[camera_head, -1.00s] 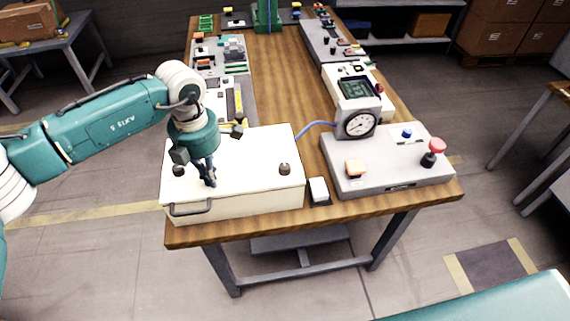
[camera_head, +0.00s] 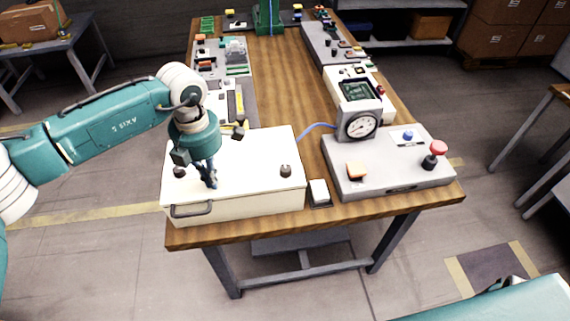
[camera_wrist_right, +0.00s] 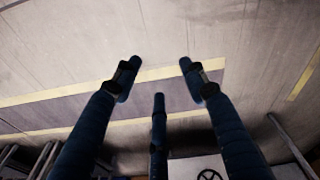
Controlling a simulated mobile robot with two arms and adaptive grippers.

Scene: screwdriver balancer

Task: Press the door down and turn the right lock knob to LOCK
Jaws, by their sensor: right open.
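The door is the white lid (camera_head: 250,162) of a box at the near left of the table; it looks level and closed. The right lock knob (camera_head: 285,171) is a small dark knob on the lid's right side. The left knob (camera_head: 179,171) shows at the lid's left side. A grey handle (camera_head: 191,209) is on the front. My left gripper (camera_head: 211,184) points down at the lid's left-middle part; its fingers look close together and touch or nearly touch it. My right gripper (camera_wrist_right: 159,85) is open and empty over the floor in the right wrist view. Knob markings are too small to read.
A grey panel (camera_head: 390,179) with a gauge (camera_head: 361,125), an orange switch (camera_head: 356,171) and a red button (camera_head: 438,148) stands right of the box. A small white switch (camera_head: 319,190) sits between them. Bare wood (camera_head: 280,80) runs down the table's middle.

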